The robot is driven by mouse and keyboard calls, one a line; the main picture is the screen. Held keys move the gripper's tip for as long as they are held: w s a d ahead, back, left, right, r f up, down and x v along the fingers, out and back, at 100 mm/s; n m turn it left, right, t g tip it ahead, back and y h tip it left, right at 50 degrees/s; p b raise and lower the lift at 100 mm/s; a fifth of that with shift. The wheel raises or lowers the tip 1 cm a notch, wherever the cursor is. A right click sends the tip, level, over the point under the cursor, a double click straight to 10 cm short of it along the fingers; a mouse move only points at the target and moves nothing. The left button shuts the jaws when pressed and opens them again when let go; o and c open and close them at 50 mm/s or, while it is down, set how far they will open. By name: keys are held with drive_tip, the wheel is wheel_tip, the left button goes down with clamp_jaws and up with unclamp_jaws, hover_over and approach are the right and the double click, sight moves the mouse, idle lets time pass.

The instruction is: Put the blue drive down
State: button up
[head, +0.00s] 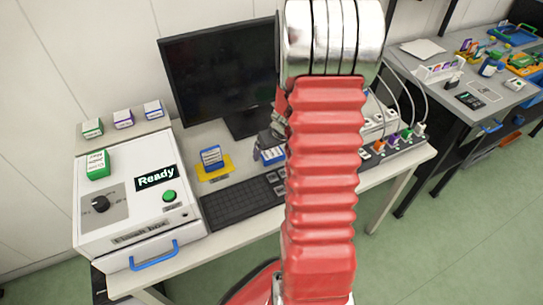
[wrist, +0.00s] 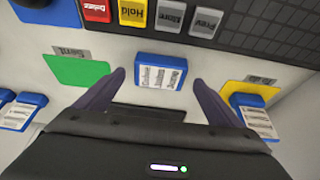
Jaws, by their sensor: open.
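A blue drive (wrist: 162,70) with a white label stands in the wrist view between the two fingers of my gripper (wrist: 160,88). The fingers are open, with a gap on each side of the drive. In the head view this drive (head: 271,155) shows beside my red arm, which hides much of my gripper (head: 272,135). A second blue drive (head: 211,156) is on the yellow pad (head: 214,172) to the left; the wrist view shows it at right (wrist: 254,117). A green pad (wrist: 76,70) lies left of the fingers in the wrist view and looks empty.
A keyboard (head: 240,203) lies in front, and a monitor (head: 222,72) stands behind. A white box (head: 130,210) with a "Ready" display stands at left, with a green drive (head: 97,164) on top. More blue drives (wrist: 20,110) show at the wrist view's left edge.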

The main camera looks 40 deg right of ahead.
sight(273, 154)
drive_tip(key=shift+x, duration=0.85)
drive_tip(key=shift+c, duration=0.5)
drive_tip(key=shift+d, duration=0.1)
drive_tip(key=c, duration=1.2)
drive_tip(key=shift+c, duration=0.2)
drive_tip(key=shift+r, duration=0.1)
wheel_tip(273, 154, up, 10)
